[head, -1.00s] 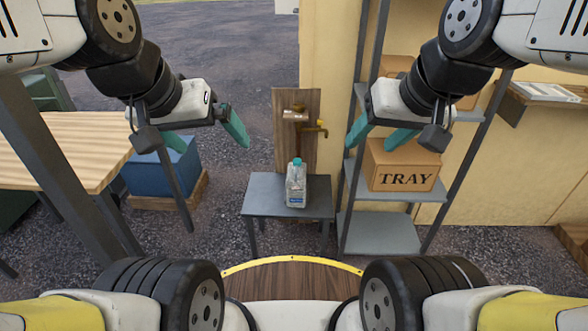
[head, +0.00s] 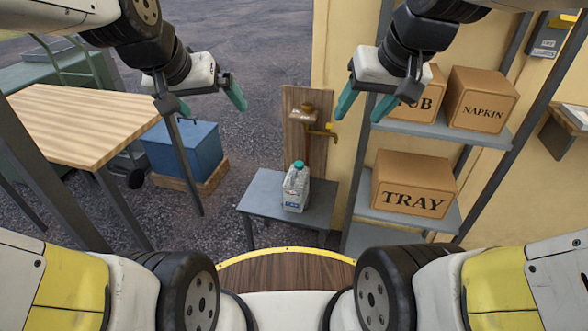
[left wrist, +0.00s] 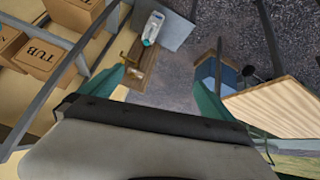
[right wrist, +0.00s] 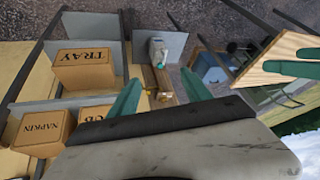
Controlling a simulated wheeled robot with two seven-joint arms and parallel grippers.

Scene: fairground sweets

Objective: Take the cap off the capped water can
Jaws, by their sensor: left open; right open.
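The water can (head: 295,191) is a clear, whitish jug with a label. It stands upright on a small grey table (head: 262,200), with its teal cap (head: 298,165) on top. The can also shows in the left wrist view (left wrist: 154,25) and the right wrist view (right wrist: 157,50). My left gripper (head: 211,103) is open and empty, in the air up and left of the can. My right gripper (head: 364,103) is open and empty, in the air up and right of it. Neither touches anything.
A wooden board with a brass tap (head: 322,132) stands behind the can. A shelf rack (head: 430,135) with a TRAY box (head: 412,183) and a NAPKIN box (head: 482,99) is at right. A wooden-topped table (head: 80,120) and a blue cooler (head: 183,150) are at left.

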